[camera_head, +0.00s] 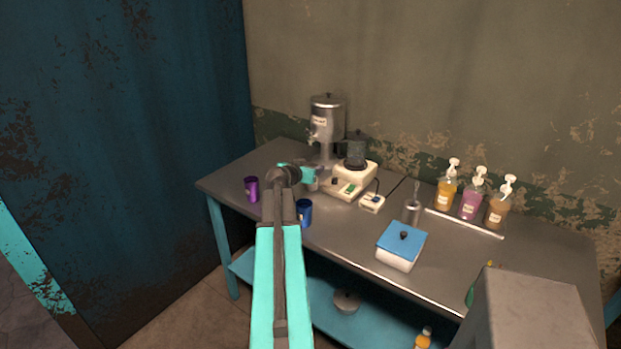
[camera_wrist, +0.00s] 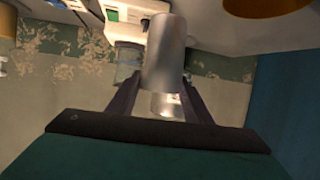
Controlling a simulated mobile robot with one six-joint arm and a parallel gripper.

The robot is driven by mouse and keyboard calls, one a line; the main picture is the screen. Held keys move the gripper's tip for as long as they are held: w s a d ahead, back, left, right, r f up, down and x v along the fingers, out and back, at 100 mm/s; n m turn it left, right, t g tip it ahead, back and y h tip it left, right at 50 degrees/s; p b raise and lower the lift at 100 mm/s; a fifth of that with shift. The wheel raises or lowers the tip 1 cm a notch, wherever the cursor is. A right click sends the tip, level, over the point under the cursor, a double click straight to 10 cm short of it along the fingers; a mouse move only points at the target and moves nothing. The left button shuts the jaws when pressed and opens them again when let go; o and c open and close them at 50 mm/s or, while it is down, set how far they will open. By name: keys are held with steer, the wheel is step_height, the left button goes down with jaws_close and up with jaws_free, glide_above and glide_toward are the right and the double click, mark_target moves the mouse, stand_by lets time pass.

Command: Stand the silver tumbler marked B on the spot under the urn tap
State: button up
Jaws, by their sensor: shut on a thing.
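My gripper (camera_head: 309,173) is at the back left of the steel table, just in front of the steel urn (camera_head: 327,122). In the wrist view my gripper (camera_wrist: 160,92) is shut on a plain silver tumbler (camera_wrist: 164,52), whose side lies between the two fingers. No letter B can be read on it. In the head view the tumbler is small and mostly lost behind the wrist. I cannot tell whether the tumbler touches the table.
A purple tumbler (camera_head: 252,189) and a blue tumbler (camera_head: 305,212) stand left and in front. A cream blender (camera_head: 354,172) is close on the right. Farther right are a small white device (camera_head: 372,202), a blue-lidded box (camera_head: 401,245) and pump bottles (camera_head: 471,202).

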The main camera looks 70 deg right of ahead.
steer(key=shift+r, duration=0.75)
